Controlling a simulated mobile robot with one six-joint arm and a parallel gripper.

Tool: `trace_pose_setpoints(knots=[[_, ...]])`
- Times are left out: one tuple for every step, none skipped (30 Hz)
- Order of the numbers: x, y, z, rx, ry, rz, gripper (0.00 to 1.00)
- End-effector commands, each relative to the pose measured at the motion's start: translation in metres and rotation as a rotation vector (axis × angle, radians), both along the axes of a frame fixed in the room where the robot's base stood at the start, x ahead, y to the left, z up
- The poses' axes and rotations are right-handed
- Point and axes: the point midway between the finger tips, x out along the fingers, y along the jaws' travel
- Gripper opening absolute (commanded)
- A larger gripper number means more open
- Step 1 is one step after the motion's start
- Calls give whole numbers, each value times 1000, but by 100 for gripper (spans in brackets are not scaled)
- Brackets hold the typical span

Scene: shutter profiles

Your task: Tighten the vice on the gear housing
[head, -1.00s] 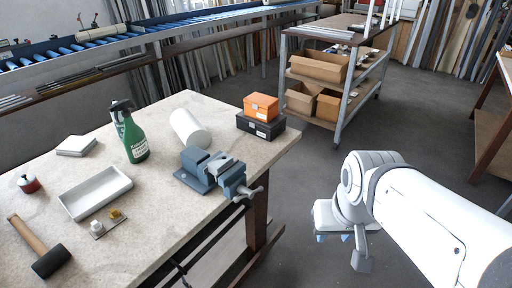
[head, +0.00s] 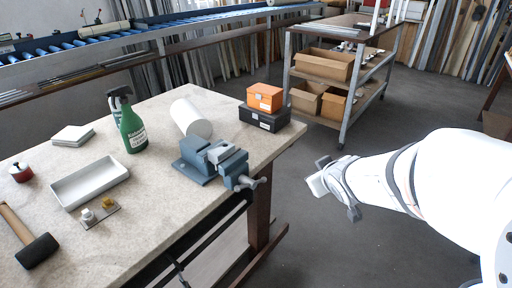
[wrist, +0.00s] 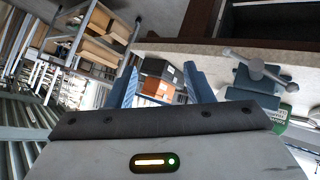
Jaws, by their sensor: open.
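The blue-grey vice (head: 208,160) sits at the bench's right edge, with its grey screw and cross handle (head: 249,183) sticking out past the edge. No gear housing can be made out in its jaws. My gripper (head: 322,184) is in the air to the right of the vice, apart from it, over the floor. In the wrist view my gripper (wrist: 163,88) has its two blue fingers spread with nothing held between them. There the vice (wrist: 252,88) and its handle (wrist: 256,66) show to the right of the fingers.
Orange (head: 265,97) and black (head: 264,117) boxes stand behind the vice. A white cylinder (head: 191,118), green spray bottle (head: 132,130), white tray (head: 90,183) and mallet (head: 36,250) are on the bench (head: 150,225). A trolley (head: 345,130) stands behind. Floor between is free.

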Motion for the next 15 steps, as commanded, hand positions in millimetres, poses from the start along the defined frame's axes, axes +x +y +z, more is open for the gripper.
trace_pose_setpoints(knots=[[17, 1, -22, -39, -66, 59, 47], [25, 7, -28, -44, -103, 110, 47], [35, 17, -37, -45, -151, 179, 47], [41, 24, -43, -42, -187, 232, 47], [45, 31, -49, -37, -222, 285, 47], [50, 42, -58, -26, -268, 354, 47], [53, 50, -64, -14, -301, 406, 47], [54, 59, -71, 1, -334, 457, 47], [54, 69, -78, 24, -376, 523, 47], [53, 76, -83, 43, -407, 568, 47], [51, 83, -88, 65, -435, 611, 47], [48, 91, -94, 95, -471, 664, 47], [46, 97, -97, 117, -496, 700, 47], [43, 102, -100, 139, -518, 733, 47], [39, 107, -103, 166, -544, 770, 47]])
